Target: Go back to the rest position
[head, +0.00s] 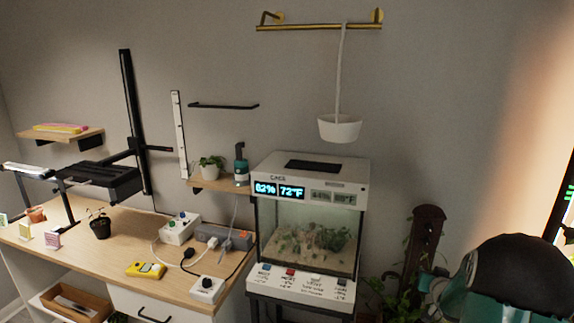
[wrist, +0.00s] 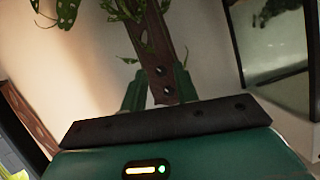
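My gripper (wrist: 161,76) shows in the wrist view as two green fingers standing apart beyond a dark bar. Nothing is seen gripped between them. A brown wooden post (wrist: 158,45) with dark holes shows between the fingers and seems to lie beyond them. In the head view, my arm, dark and teal, fills the lower right corner; the fingers cannot be made out there.
The brown post (head: 424,235) with leaves stands right of the glass tank (head: 308,240). A desk (head: 105,250) with a shelf above it is at the left. A white hanging pot (head: 339,130) hangs from a brass rail (head: 318,27). Bare wall lies above my arm.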

